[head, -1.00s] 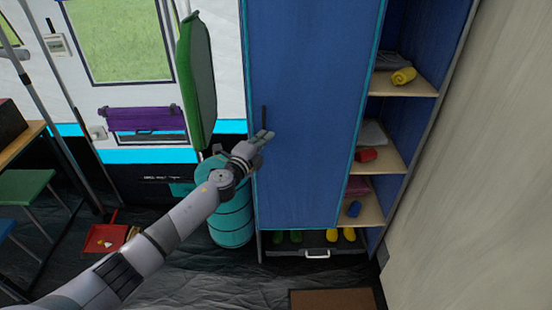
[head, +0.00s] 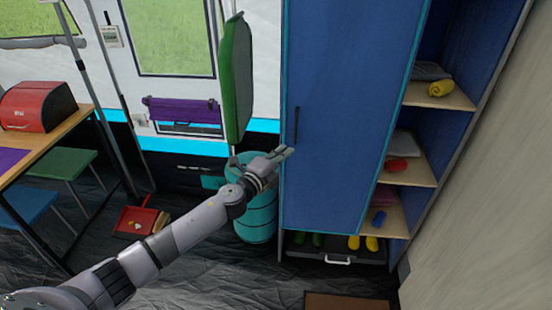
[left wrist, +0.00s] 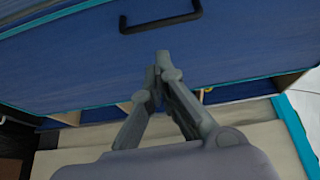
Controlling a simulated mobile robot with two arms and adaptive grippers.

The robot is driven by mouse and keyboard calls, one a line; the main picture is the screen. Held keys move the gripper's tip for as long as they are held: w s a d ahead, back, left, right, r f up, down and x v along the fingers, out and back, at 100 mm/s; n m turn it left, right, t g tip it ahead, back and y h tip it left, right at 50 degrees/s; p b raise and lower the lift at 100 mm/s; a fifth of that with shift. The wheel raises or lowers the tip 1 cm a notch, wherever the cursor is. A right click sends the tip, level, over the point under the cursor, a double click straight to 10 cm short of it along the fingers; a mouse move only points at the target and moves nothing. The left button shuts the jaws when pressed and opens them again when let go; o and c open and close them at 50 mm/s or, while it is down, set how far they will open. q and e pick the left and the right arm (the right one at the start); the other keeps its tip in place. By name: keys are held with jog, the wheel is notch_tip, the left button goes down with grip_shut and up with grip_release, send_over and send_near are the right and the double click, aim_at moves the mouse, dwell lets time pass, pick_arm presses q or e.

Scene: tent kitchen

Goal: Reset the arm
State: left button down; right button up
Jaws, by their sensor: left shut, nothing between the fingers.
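My left arm comes in from the lower left of the head view. Its gripper (head: 287,152) is in front of the blue wardrobe door (head: 340,110), a little below and left of the black door handle (head: 296,124). In the left wrist view the gripper (left wrist: 160,58) has its fingertips together with nothing between them. The black handle (left wrist: 162,20) shows beyond the fingertips, apart from them. My right gripper is in neither view.
Open shelves (head: 436,97) with folded cloths stand right of the door. A teal barrel (head: 256,215) is behind my left forearm. A table with a red box (head: 38,106) and stools stand at the left. A brown mat (head: 350,302) lies on the floor.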

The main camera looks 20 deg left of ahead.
pick_arm(q)
jog(key=s+a+f+n+g+y, duration=0.25)
jog(key=s+f, duration=0.45)
jog(key=f, duration=0.6)
jog(key=s+a+f+n+g+y, duration=0.1)
jog(key=s+a+f+n+g, duration=0.2)
jog(key=s+f, duration=0.65)
jog(key=s+a+f+n+g+y, duration=0.15)
jog(key=s+f+n, duration=0.3)
jog(key=f, duration=1.05)
jog(key=s+d+f+n+g, duration=0.2)
jog(key=s+f+g, duration=0.1)
jog(key=s+f, duration=0.55)
jog(key=s+d+f+n+g, duration=0.1)
jog(key=s+f+n+g, duration=0.35)
jog(key=s, duration=0.75)
jog(key=s+d+f+g, duration=0.1)
jog(key=s+d+f, duration=0.1)
jog(key=s, duration=0.8)
jog(key=s+d+f+n+g+h, duration=0.1)
jog(key=s+d+f, duration=0.2)
jog(key=s, duration=0.7)
jog(key=shift+f, duration=0.85)
jog(key=shift+s+n, duration=0.1)
jog(key=shift+n, duration=0.15)
